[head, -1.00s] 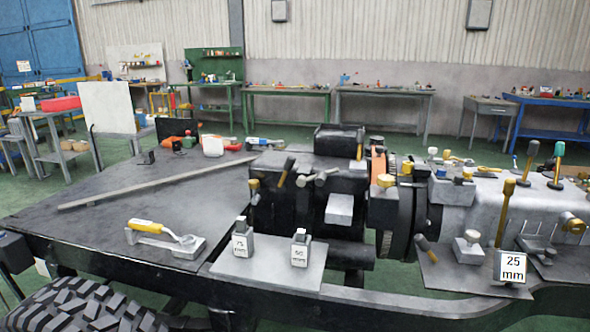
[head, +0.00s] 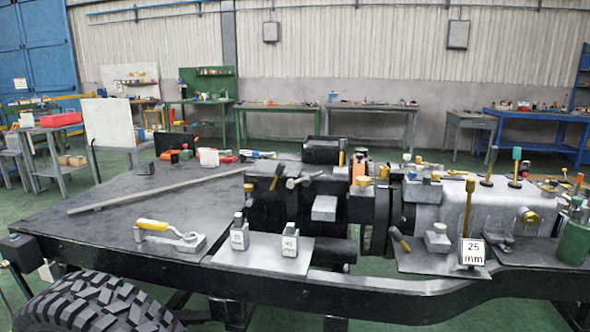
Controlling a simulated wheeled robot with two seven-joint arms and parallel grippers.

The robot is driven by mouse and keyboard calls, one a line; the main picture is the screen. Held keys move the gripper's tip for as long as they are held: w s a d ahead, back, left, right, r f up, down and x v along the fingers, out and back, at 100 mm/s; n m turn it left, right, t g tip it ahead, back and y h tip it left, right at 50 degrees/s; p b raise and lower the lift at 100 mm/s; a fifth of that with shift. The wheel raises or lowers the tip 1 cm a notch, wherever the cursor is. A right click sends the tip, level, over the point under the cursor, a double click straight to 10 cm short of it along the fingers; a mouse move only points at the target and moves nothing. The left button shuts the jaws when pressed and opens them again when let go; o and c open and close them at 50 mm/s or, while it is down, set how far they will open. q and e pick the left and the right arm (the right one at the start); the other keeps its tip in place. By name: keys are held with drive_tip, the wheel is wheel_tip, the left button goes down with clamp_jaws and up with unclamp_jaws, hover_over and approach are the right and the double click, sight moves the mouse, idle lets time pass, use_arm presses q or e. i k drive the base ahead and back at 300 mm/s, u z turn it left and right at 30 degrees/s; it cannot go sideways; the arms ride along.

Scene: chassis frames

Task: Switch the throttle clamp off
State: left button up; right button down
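The chassis frame (head: 340,287) stretches across the view, with an engine and gearbox on it. No part is labelled as the throttle clamp, so I cannot tell which one it is. A yellow-handled lever (head: 152,224) with a ring-shaped end lies on a grey block on the dark left deck. Another dark-handled lever (head: 399,238) tilts beside the gearbox (head: 446,205). An upright gold-coloured lever (head: 468,205) stands further right. Neither of my grippers shows.
Two small labelled blocks, left (head: 239,232) and right (head: 290,240), stand on a grey plate. A "25 mm" sign (head: 472,252) and a green canister (head: 574,240) are at right. A long bar (head: 150,190) crosses the deck. A tyre (head: 97,303) is at lower left.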

sight(279, 168)
drive_tip(key=z, duration=1.45)
drive_tip(key=i, duration=1.25)
drive_tip(key=u, duration=2.1)
